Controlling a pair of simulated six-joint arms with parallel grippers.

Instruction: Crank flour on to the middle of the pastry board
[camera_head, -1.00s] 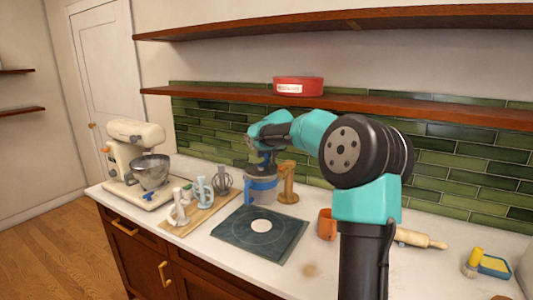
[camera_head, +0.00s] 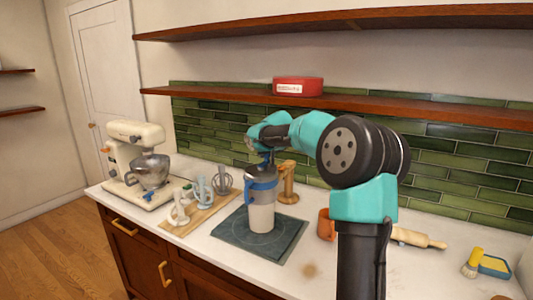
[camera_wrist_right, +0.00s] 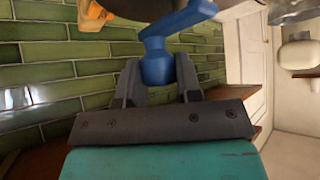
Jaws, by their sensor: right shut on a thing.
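The flour sifter (camera_head: 262,174), a grey cup with blue parts, is held upright above the pastry board. The pastry board (camera_head: 232,230) is a dark slab lying flat on the counter. A pale column (camera_head: 262,217) spans from the sifter's underside to the middle of the board and looks like falling flour. My right gripper (camera_head: 266,155) is above the sifter. In the right wrist view its fingers (camera_wrist_right: 158,88) are shut on the blue crank knob (camera_wrist_right: 157,62). The pale round patch on the board is hidden by the column. My left gripper is not in view.
A cream stand mixer (camera_head: 137,160) stands at the left. A wooden board (camera_head: 190,222) with several utensils is left of the pastry board.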

